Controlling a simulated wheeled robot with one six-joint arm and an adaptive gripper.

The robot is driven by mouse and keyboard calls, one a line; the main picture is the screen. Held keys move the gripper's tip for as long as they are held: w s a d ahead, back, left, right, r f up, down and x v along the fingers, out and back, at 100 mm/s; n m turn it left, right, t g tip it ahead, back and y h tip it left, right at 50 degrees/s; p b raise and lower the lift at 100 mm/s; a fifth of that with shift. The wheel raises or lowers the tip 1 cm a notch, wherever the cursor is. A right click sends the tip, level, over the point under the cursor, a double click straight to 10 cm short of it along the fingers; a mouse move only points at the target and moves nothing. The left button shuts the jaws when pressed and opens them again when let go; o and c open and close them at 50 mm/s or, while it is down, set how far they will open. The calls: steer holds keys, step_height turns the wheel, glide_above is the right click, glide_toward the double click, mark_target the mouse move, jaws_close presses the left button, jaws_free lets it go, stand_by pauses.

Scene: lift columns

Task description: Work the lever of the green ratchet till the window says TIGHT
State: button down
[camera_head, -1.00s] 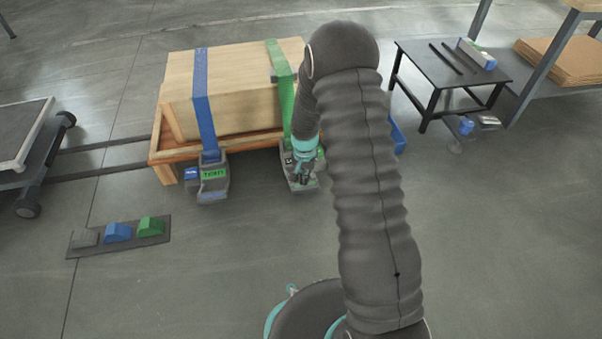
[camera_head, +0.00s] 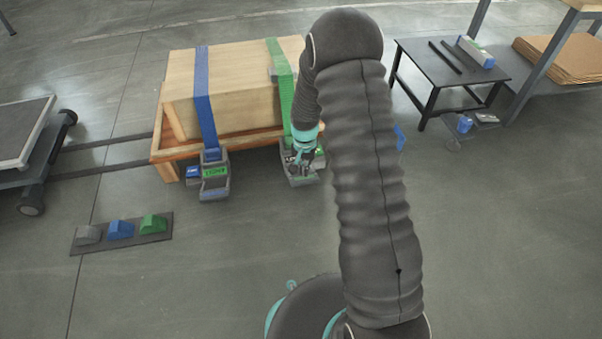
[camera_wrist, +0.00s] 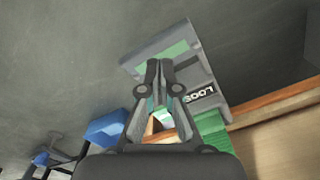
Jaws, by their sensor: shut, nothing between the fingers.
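The green ratchet (camera_head: 302,177) sits at the front of the crate, at the lower end of the green strap (camera_head: 282,72). In the wrist view its grey body (camera_wrist: 205,75) carries a green patch (camera_wrist: 172,54) and a black window (camera_wrist: 200,93) with white letters that read LOOS, the rest cut off by my gripper or too small. My gripper (camera_wrist: 158,64) is shut and empty, its fingertips over the ratchet body near the green patch. I cannot tell whether they touch it. In the head view my gripper (camera_head: 306,155) is just above the ratchet. The lever's position is unclear.
A blue strap (camera_head: 205,95) with its own ratchet (camera_head: 214,185) stands left on the wooden crate (camera_head: 245,90); that one has a green window. A floor strip (camera_head: 122,234) carries grey, blue and green blocks. A black table (camera_head: 425,68) stands right. Open floor lies in front.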

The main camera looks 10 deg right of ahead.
mark_target(304, 180)
steer(key=shift+f, duration=0.1)
stand_by(2.6)
stand_by(0.4)
steer(key=shift+f+b, duration=1.75)
steer(key=shift+f, duration=1.25)
steer(key=shift+r+p, duration=1.8)
steer(key=shift+r, duration=1.25)
